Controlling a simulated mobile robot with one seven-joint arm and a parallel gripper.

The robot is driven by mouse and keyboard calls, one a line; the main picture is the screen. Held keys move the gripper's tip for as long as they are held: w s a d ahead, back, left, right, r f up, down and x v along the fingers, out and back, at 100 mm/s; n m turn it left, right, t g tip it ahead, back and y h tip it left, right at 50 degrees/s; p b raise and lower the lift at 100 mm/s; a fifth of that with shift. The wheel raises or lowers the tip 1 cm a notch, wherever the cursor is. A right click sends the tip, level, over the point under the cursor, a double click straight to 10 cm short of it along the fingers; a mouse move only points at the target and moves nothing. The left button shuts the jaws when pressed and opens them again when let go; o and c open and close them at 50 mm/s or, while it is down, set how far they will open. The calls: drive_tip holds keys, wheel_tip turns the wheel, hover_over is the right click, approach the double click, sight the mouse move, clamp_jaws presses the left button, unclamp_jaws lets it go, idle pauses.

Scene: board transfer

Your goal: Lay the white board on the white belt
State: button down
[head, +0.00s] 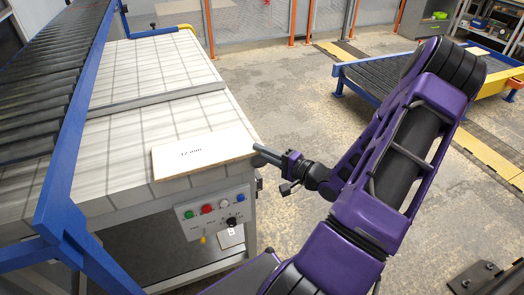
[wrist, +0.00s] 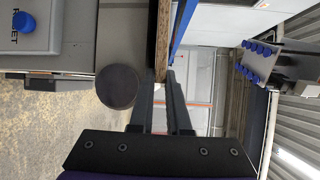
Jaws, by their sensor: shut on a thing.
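The white board (head: 205,152), marked "12 mm" with a brown edge, is level over the near right corner of the white belt (head: 160,68). I cannot tell whether it touches the belt surface. My gripper (head: 262,152) is shut on the board's right end, beside the belt's right edge. In the wrist view the board (wrist: 162,38) shows edge-on as a thin brown strip running up from between the fingers of my gripper (wrist: 165,80). The contact under the board is hidden.
A control panel (head: 216,208) with coloured buttons is on the belt's near side, below the board. A blue-framed roller conveyor (head: 62,150) runs along the left. A grey bar (head: 155,99) crosses the belt behind the board. Another roller table (head: 375,85) stands at the right.

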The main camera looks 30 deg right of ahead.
drive_tip(key=c, duration=0.8)
unclamp_jaws()
drive_tip(key=shift+f, duration=0.1)
drive_tip(key=shift+f, duration=0.1)
drive_tip(key=shift+c, duration=1)
drive_tip(key=shift+o, duration=1.2)
drive_tip(key=shift+s, duration=0.1)
